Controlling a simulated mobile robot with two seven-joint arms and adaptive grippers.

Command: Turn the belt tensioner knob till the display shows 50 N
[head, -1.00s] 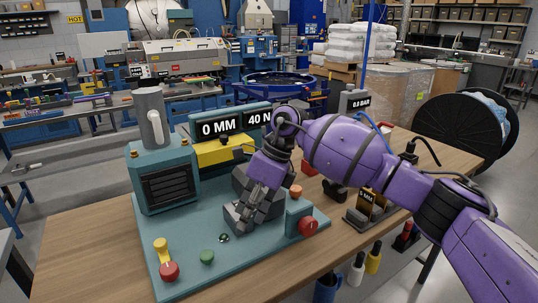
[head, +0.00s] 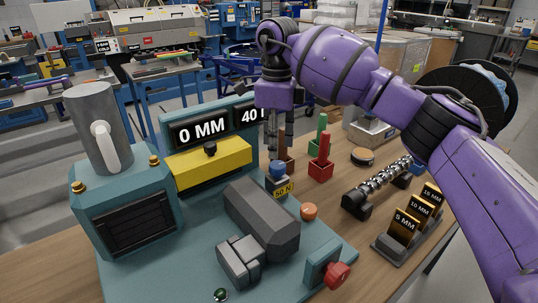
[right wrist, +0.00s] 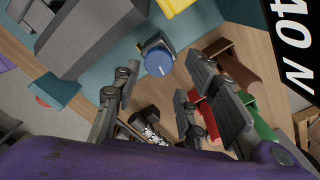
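The blue knob (head: 278,170) stands on the teal machine, behind the dark grey block, with a yellow tag reading what looks like 50 N in front of it. It also shows in the right wrist view (right wrist: 158,62), with a white line on its top. The display (head: 247,117) reads 40, partly covered by my right arm; the right wrist view shows 40 N (right wrist: 296,45). My right gripper (head: 280,145) points down just above the knob. Its fingers are spread in the right wrist view, with the knob between and beyond them. My left gripper is out of view.
A dark grey block (head: 262,215) and a yellow block (head: 210,165) flank the knob. An orange button (head: 309,211) and a red knob (head: 336,275) lie nearer. Red (head: 321,165) and green bins, a steel shaft (head: 385,180) and labelled plates (head: 408,222) stand to the right.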

